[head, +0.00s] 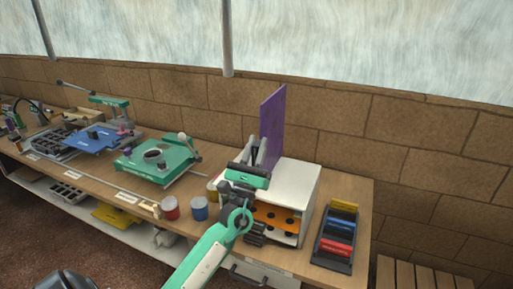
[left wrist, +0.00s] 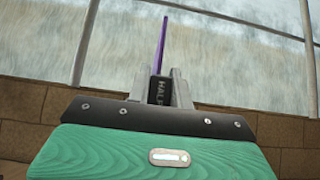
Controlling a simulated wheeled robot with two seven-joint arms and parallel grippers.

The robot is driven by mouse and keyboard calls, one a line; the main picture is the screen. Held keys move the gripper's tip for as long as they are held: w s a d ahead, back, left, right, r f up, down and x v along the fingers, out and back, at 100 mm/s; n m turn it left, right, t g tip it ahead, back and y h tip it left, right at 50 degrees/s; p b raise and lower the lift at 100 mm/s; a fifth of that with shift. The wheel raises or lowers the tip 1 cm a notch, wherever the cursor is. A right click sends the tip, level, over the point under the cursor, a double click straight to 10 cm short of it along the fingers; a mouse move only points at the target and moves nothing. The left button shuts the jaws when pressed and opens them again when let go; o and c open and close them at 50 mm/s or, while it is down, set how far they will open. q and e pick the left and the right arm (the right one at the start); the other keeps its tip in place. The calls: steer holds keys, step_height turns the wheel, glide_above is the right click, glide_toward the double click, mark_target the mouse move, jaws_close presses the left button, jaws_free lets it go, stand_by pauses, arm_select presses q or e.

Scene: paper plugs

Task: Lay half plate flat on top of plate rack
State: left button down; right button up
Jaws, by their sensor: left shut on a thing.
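The half plate (head: 272,125) is a thin purple panel standing upright on edge. My left gripper (head: 257,155) is shut on its lower edge, where a dark part lettered "HAL" shows in the left wrist view. In that view the half plate (left wrist: 162,42) appears edge-on between the fingers (left wrist: 161,88). The plate rack (head: 295,177) is a white box on the bench with orange perforated plates in its open front. The half plate rises above and behind the gripper, over the rack's left part in the picture; I cannot tell whether they touch.
A dark holder (head: 335,240) with yellow, blue and red labelled pieces stands right of the rack. Red (head: 170,208) and blue (head: 199,208) tins stand left of it, and a green fixture (head: 155,160) farther left. A stone wall (head: 345,130) runs behind the bench.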

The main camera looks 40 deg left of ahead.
arm_select(q)
steer(key=shift+f, duration=0.2)
arm_select(e)
steer(key=shift+f, duration=0.25)
arm_select(q)
steer(key=c, duration=1.2)
jaws_free()
steer(key=shift+o, duration=0.2)
steer(key=b+v, duration=0.6)
steer(key=v, duration=0.7)
steer(key=shift+s+f, duration=0.2)
steer(key=shift+s, duration=0.15)
arm_select(e)
steer(key=w+a+f, duration=0.1)
steer(key=w, duration=0.8)
steer(key=shift+t, duration=0.4)
arm_select(q)
steer(key=shift+d, duration=0.15)
arm_select(e)
steer(key=shift+a, duration=0.1)
